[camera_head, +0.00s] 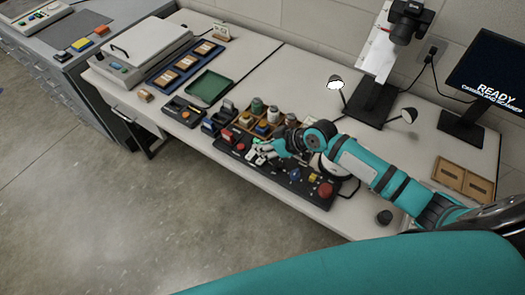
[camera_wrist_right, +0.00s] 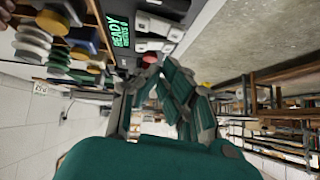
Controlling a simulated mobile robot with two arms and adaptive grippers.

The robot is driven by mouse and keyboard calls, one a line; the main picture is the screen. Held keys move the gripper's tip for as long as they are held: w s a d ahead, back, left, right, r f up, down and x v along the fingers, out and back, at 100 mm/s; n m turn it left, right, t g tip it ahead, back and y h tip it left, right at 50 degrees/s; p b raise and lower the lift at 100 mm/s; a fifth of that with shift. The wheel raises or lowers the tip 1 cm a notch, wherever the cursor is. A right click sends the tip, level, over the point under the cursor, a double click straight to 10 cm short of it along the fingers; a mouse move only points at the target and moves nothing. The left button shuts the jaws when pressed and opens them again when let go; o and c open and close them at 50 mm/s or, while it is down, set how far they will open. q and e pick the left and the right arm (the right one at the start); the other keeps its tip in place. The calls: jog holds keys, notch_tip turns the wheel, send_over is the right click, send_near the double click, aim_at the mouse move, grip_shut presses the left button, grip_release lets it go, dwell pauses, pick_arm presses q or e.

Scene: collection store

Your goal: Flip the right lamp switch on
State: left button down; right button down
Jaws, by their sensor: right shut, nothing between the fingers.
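The black control panel (camera_head: 300,200) lies along the front edge of the table. It carries white rocker switches (camera_head: 255,157), and a red push button (camera_head: 325,190) is at its right end. In the wrist view white switches (camera_wrist_right: 155,25) show beside a green READY display (camera_wrist_right: 121,35). My right gripper (camera_head: 265,149) is shut and empty over the switch area, and partly hides it; I cannot tell whether it touches a switch. Its fingers (camera_wrist_right: 158,70) show in the wrist view. The left lamp (camera_head: 335,83) looks bright white; the right lamp (camera_head: 408,115) looks duller. My left gripper is not in view.
A wooden rack of small jars (camera_head: 257,105) stands just behind the panel. A copy stand (camera_head: 372,100) and a monitor (camera_head: 490,75) are at the back right. A wooden tray (camera_head: 463,182) lies at the right. A green tray (camera_head: 209,88) lies to the left.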

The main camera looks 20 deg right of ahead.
jog(key=shift+s+a+f, duration=0.1)
jog(key=shift+s+f, duration=0.1)
jog(key=shift+f, duration=1)
jog(key=shift+s+a+f+p, duration=0.1)
jog(key=shift+s+f+p, duration=0.05)
jog(key=shift+p, duration=0.35)
jog(key=shift+f, duration=0.15)
jog(key=shift+w+d+b, duration=0.45)
jog(key=shift+w+d, duration=0.1)
jog(key=shift+d, duration=0.1)
